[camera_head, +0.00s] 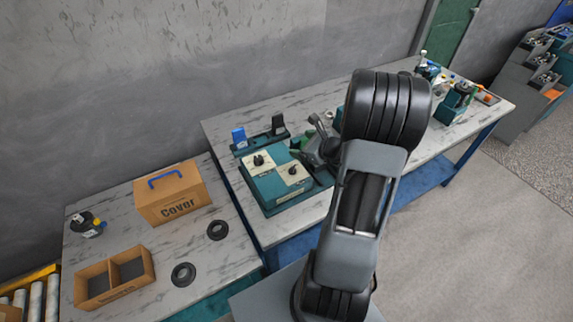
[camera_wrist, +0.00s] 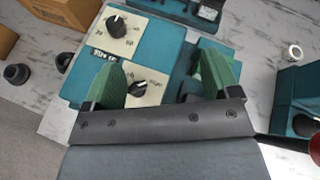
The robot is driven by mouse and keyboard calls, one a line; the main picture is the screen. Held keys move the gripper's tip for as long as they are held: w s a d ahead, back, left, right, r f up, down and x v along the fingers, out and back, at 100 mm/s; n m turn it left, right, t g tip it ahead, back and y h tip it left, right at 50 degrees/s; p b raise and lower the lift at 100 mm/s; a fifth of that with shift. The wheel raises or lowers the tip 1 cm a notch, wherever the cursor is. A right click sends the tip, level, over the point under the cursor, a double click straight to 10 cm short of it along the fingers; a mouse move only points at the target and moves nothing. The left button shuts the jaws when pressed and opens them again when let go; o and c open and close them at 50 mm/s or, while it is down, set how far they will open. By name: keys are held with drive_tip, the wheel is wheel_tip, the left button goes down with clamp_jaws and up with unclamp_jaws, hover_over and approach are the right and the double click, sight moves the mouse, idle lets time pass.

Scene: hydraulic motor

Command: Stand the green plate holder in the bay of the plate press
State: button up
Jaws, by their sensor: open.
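The teal press-like machine with two dial panels (camera_head: 276,181) stands on the long table; it also fills the middle of the wrist view (camera_wrist: 160,42). My gripper (camera_wrist: 163,64) is open over its front, its two green-padded fingers wide apart, with no object visibly held between them. In the head view my gripper (camera_head: 312,150) is beside the machine's right side, partly hidden by my arm. A teal recessed part (camera_wrist: 188,88) lies by the right finger; I cannot tell whether it is the bay. I cannot clearly pick out a separate green plate holder.
A teal rack with a blue piece (camera_head: 239,138) and a black piece (camera_head: 278,124) stands behind the machine. A cardboard box (camera_head: 172,193), a divided tray (camera_head: 115,278) and black rings (camera_head: 217,230) are on the left table. Teal equipment (camera_head: 455,104) stands far right.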

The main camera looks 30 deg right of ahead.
drive_tip(key=s+a+r+n+g+y, duration=0.2)
drive_tip(key=s+a+r+n+g, duration=0.15)
drive_tip(key=a+n, duration=0.5)
drive_tip(key=s+a+r+n+g+y, duration=0.1)
drive_tip(key=s+a+r+n+g, duration=0.2)
drive_tip(key=a+n, duration=0.5)
drive_tip(key=s+a+r+n+g+h, duration=0.1)
drive_tip(key=s+r+n+h, duration=0.4)
drive_tip(key=n, duration=0.8)
drive_tip(key=shift+s+a+r+h, duration=0.25)
drive_tip(key=shift+s+a+h, duration=0.6)
drive_tip(key=shift+s, duration=1.05)
drive_tip(key=shift+d+g, duration=0.15)
drive_tip(key=shift+g, duration=0.1)
